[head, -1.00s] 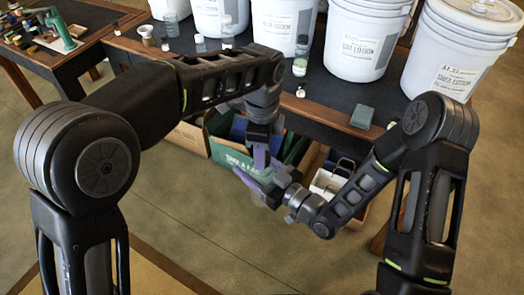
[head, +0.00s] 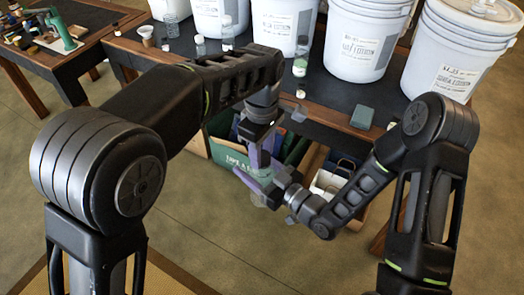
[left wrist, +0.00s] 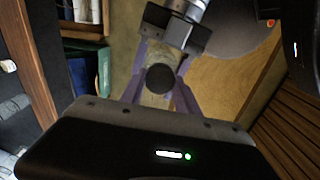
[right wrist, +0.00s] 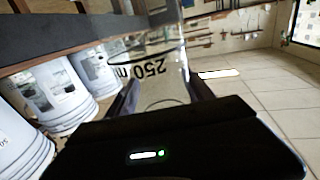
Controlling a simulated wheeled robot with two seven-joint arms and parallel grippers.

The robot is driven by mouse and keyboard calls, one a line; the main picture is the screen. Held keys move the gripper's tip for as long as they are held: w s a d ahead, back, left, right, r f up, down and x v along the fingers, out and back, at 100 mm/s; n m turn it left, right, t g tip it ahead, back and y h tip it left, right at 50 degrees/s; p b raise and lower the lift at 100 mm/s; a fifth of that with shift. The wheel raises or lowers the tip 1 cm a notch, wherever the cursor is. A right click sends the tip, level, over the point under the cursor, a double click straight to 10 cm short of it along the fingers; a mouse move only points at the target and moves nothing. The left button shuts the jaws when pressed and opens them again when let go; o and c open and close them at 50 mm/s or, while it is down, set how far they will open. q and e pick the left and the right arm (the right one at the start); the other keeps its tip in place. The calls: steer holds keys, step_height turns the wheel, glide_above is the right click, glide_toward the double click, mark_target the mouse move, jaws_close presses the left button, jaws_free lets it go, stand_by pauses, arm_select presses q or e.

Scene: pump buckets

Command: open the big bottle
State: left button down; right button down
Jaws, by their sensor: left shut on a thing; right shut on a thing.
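The big bottle is clear, with a black "250 ml" mark, in the right wrist view (right wrist: 158,72). My right gripper (right wrist: 160,95) is shut on its body; in the head view the right gripper (head: 268,188) is low in front of the table. A dark round cap (left wrist: 161,78) sits between the purple fingers of my left gripper (left wrist: 160,88), which is shut on it. In the head view the left gripper (head: 259,160) points down just above the right one. The bottle is faint there. I cannot tell whether cap and bottle are joined.
Large white buckets (head: 363,38) stand along the dark table (head: 325,95), with small bottles and a green box (head: 362,117) near its front edge. A green crate (head: 225,155) and a white container (head: 328,182) are below. The floor in front is clear.

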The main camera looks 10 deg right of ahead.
arm_select(q)
steer(key=n, duration=0.5)
steer(key=shift+n, duration=0.3)
steer(key=shift+r, duration=0.1)
stand_by(0.3)
steer(key=shift+r, duration=1)
steer(key=shift+r, duration=0.1)
steer(key=shift+r, duration=1.9)
